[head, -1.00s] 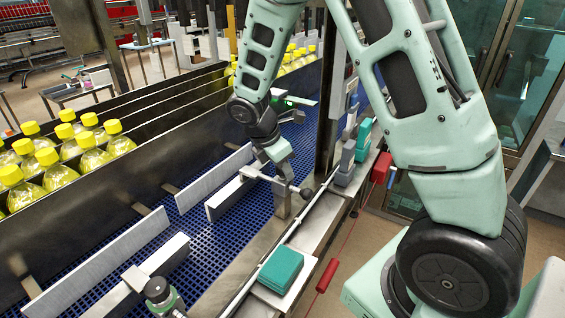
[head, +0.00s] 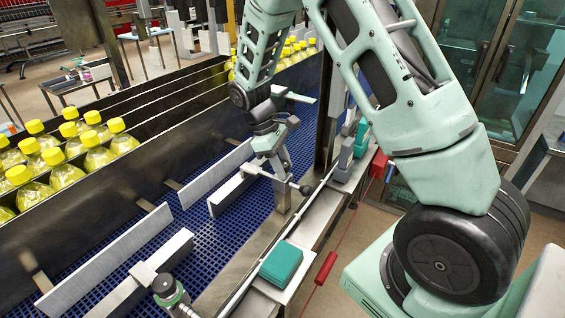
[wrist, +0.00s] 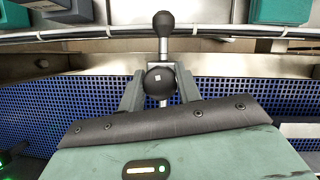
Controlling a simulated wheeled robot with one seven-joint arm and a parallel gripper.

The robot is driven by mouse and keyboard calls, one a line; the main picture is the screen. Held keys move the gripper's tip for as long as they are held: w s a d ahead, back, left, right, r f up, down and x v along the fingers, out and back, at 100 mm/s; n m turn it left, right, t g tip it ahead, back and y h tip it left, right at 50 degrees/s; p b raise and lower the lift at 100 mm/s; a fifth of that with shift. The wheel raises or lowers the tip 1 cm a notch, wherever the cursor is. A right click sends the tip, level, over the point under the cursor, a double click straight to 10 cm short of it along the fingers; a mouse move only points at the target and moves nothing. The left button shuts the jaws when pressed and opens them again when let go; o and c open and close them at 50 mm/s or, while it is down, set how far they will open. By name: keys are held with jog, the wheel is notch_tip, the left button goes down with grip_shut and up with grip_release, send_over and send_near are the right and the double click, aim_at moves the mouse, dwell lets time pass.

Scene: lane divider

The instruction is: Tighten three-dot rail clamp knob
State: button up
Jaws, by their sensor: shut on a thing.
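My gripper (wrist: 160,82) is shut on a dark round knob (wrist: 160,76) with a small pale square on its face. One grey finger lies on each side of it in the wrist view. A rod runs from behind the knob to a black ball end (wrist: 163,22). In the head view my gripper (head: 281,172) is low over the conveyor's near edge, and the ball end (head: 305,189) shows beside it. The gripped knob is mostly hidden there by my wrist. I cannot make out three dots on any clamp.
Pale guide rails (head: 105,258) lie above the blue conveyor (head: 205,235). Yellow-capped bottles (head: 65,165) fill lanes at left. A teal block (head: 281,262) sits on the near ledge.

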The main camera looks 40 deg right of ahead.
jog(key=shift+w+r+m+y, duration=0.15)
jog(key=shift+m+y, duration=0.25)
jog(key=shift+m, duration=0.7)
jog(key=o, duration=1)
jog(key=shift+c, duration=0.2)
jog(key=b+v, duration=0.4)
jog(key=v, duration=1.3)
jog(key=shift+w, duration=0.15)
jog(key=shift+r, duration=0.1)
